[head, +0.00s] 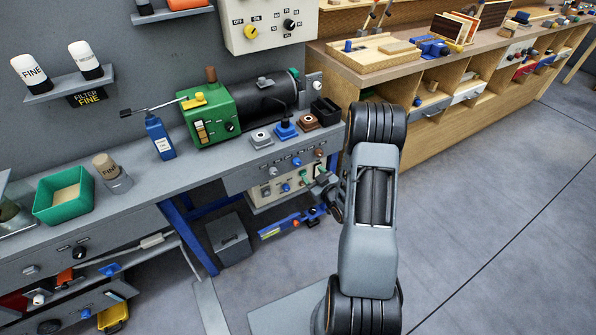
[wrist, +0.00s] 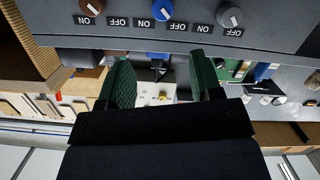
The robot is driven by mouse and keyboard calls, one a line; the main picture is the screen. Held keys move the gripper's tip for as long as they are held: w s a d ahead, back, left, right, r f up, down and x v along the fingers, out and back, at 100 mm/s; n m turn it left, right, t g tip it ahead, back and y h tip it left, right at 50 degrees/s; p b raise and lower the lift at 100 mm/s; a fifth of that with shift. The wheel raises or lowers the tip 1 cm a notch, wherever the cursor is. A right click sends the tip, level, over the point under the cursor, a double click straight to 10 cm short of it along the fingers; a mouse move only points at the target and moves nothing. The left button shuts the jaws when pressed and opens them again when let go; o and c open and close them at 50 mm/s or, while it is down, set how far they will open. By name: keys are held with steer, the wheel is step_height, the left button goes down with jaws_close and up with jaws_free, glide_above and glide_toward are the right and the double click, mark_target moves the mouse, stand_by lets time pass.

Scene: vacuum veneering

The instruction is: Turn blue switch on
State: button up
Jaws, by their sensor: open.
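A grey panel under the bench edge carries a grey, a blue and a brown knob in a row. The blue switch (head: 297,162) is the middle one. In the wrist view the picture is upside down, and the blue switch (wrist: 162,10) sits at the top, between the brown and grey knobs, with ON and OFF labels beside it. Which label it points at is hard to tell. My gripper (wrist: 160,75) is open and empty, its green-padded fingers apart, below the panel in the picture and not touching the switch. In the head view my gripper (head: 326,188) is small and partly hidden by my arm.
The brown knob (wrist: 92,7) and grey knob (wrist: 230,16) stand close on either side. A lower panel (head: 285,188) with more knobs sits underneath. Above, grey, blue and brown holders and a green machine (head: 210,118) stand on the bench. Floor (head: 470,200) to the right is clear.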

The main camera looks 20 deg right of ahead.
mark_target(299, 164)
step_height(299, 164, down, 4)
steer(key=s+t+b, duration=0.1)
steer(key=s+t, duration=0.1)
steer(key=shift+m+y, duration=0.3)
steer(key=w, duration=0.4)
steer(key=w+a, duration=0.1)
steer(key=w, duration=0.8)
steer(key=shift+a+r, duration=0.15)
steer(key=shift+r, duration=0.05)
steer(key=shift+c, duration=0.4)
steer(key=c, duration=0.8)
steer(key=shift+c, duration=0.2)
